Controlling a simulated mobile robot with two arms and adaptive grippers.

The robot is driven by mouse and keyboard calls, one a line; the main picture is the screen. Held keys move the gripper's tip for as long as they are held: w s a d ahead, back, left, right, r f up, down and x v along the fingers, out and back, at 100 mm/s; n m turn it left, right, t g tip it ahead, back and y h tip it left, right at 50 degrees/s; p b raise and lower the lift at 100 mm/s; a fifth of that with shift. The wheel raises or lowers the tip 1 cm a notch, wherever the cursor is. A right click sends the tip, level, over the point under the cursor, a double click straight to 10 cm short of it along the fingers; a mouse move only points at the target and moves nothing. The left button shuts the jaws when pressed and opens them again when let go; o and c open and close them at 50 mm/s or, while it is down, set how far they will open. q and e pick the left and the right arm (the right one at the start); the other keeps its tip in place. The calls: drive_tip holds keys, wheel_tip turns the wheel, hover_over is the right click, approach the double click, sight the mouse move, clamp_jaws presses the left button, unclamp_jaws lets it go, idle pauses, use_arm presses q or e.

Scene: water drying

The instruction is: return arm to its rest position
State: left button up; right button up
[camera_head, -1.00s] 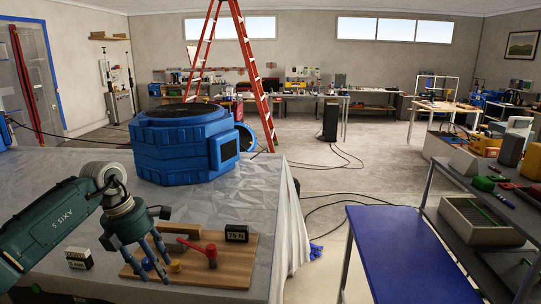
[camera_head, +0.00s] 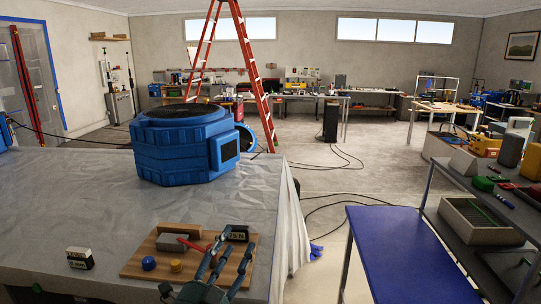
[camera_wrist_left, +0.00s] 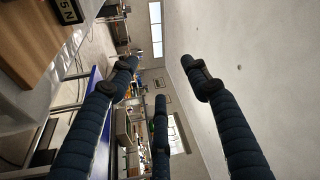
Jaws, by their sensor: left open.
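My left gripper (camera_head: 222,264) is at the bottom of the head view, in front of and partly over the wooden board (camera_head: 135,268). Its dark jointed fingers are spread and hold nothing. In the left wrist view the spread fingers (camera_wrist_left: 160,90) have empty space between them. A corner of the board (camera_wrist_left: 35,40) and a dark labelled block (camera_wrist_left: 66,12) show at the upper left there. My left forearm is out of the head view. My right gripper is in neither view.
A labelled block (camera_head: 80,258) and a large blue housing (camera_head: 185,150) stand on the covered table (camera_head: 60,200). A blue-topped bench (camera_head: 400,250) is at right.

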use_arm(q)
drive_tip(key=s+a+f+n+g+y, duration=0.35)
drive_tip(key=s+a+f+n, duration=0.3)
drive_tip(key=f, duration=0.35)
drive_tip(key=s+a+f+n+g+y, duration=0.3)
drive_tip(key=s+a+f+n+g, duration=0.15)
drive_tip(key=s+f, duration=0.4)
drive_tip(key=s+f+n+g, duration=0.2)
drive_tip(key=s+f+g, duration=0.3)
drive_tip(key=s, duration=0.5)
drive_tip(key=s+f+n+g, duration=0.1)
drive_tip(key=s+f+g, duration=0.2)
drive_tip(key=s+f, duration=0.5)
drive_tip(key=s+f+g, duration=0.1)
drive_tip(key=s+f, duration=0.1)
drive_tip(key=f, duration=1.1)
drive_tip(key=s+f, duration=0.2)
drive_tip(key=f, duration=1)
drive_tip(key=s+a+f, duration=0.2)
drive_tip(key=s+f, duration=0.6)
drive_tip(key=s+a+f+g, duration=0.1)
drive_tip(key=s+f, duration=0.6)
drive_tip(key=s, duration=0.2)
drive_tip(key=shift+a+f, duration=0.35)
drive_tip(key=shift+f, duration=0.05)
